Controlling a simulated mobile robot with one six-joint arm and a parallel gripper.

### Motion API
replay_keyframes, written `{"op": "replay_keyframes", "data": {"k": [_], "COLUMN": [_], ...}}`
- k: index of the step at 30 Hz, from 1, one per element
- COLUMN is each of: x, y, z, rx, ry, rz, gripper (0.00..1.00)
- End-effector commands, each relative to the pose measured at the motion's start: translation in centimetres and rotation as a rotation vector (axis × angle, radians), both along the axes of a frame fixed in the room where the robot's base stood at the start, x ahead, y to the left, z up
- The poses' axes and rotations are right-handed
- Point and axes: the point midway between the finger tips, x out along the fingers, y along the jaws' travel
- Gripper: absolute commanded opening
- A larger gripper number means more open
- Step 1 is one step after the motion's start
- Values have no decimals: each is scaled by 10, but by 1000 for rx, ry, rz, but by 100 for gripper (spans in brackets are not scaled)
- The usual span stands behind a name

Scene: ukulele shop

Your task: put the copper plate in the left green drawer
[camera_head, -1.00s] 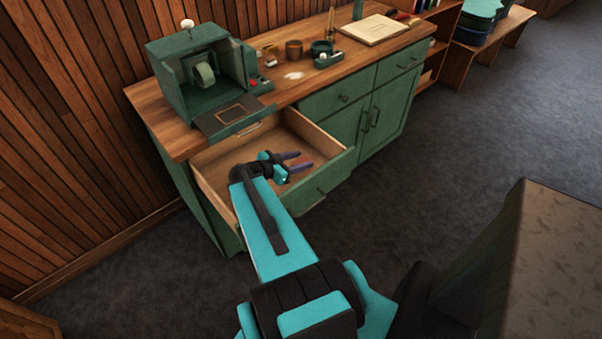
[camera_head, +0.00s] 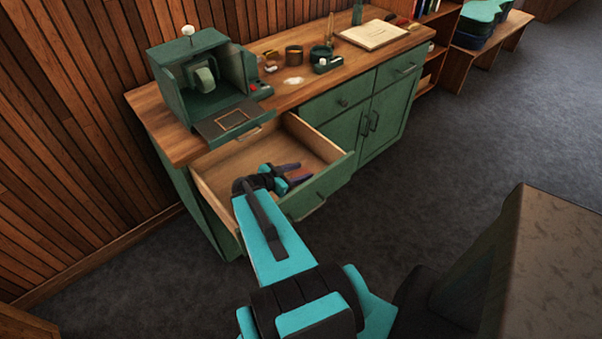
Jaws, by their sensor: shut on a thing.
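The left green drawer (camera_head: 326,184) is pulled out of the green cabinet, and its wooden inside shows. My gripper (camera_head: 296,172) is low inside the drawer, towards its front. Its dark fingers are shut on a small reddish-brown piece (camera_head: 298,173), which looks like the copper plate. Only a little of this piece shows between the fingers. I cannot tell whether it touches the drawer floor. The back of the drawer floor looks bare.
A green box-like machine (camera_head: 205,85) stands on the wooden countertop (camera_head: 170,135), its front flap (camera_head: 232,120) beside the drawer's back. The right drawer (camera_head: 400,68) is shut.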

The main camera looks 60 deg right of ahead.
Motion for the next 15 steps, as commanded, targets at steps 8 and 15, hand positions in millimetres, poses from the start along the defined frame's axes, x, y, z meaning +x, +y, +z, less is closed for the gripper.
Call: {"op": "replay_keyframes", "data": {"k": [8, 15], "x": [0, -1], "y": [-1, 0], "z": [-18, -19], "rx": [-1, -1], "ry": [2, 1], "rz": [-1, -1], "gripper": [17, 17]}}
